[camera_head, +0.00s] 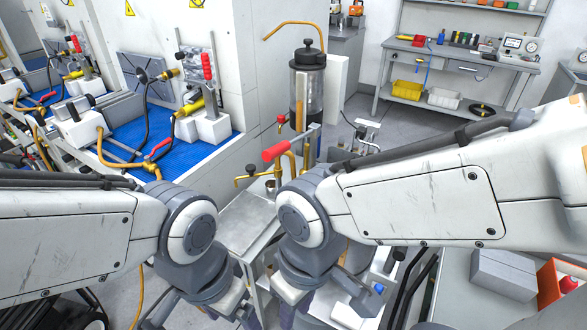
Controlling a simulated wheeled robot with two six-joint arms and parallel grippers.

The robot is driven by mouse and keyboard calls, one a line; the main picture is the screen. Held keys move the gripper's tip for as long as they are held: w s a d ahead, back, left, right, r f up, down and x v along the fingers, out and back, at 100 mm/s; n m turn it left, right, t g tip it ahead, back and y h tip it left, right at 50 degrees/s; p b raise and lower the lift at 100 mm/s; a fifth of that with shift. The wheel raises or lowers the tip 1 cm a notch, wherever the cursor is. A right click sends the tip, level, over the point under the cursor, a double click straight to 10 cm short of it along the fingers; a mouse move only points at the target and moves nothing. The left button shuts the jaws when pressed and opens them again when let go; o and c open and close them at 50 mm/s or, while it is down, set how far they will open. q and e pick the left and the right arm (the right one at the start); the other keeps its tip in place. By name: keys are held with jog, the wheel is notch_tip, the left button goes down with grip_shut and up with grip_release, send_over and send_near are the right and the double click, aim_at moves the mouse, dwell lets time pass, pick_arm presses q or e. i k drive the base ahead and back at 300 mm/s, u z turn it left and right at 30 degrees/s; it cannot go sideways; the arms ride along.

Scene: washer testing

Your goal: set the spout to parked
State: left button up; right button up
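A thin brass pipe (260,179) runs leftward from the fittings in the middle and has a downturned end and a dark knob. It looks like the spout, but I cannot be sure. A curved copper tube (295,23) reaches left above a steel canister (312,92) and could also be a spout. A lever with a red grip (279,149) crosses above the brass pipe. My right wrist (300,283) hangs in front of the station, below the pipe. My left wrist (196,286) hangs lower left. The fingertips of both grippers are hidden or cut off, and no hold is visible.
A metal bench top (238,224) lies below the brass pipe. White test stands with blue mats (205,148) stand at the left. A workbench (452,54) with tools and bins is at the back right. A grey block (503,274) and red box (552,284) sit lower right.

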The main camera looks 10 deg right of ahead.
aim_at(251, 169)
jog(key=u, duration=1.4)
jog(key=i, duration=0.5)
jog(key=z, duration=0.75)
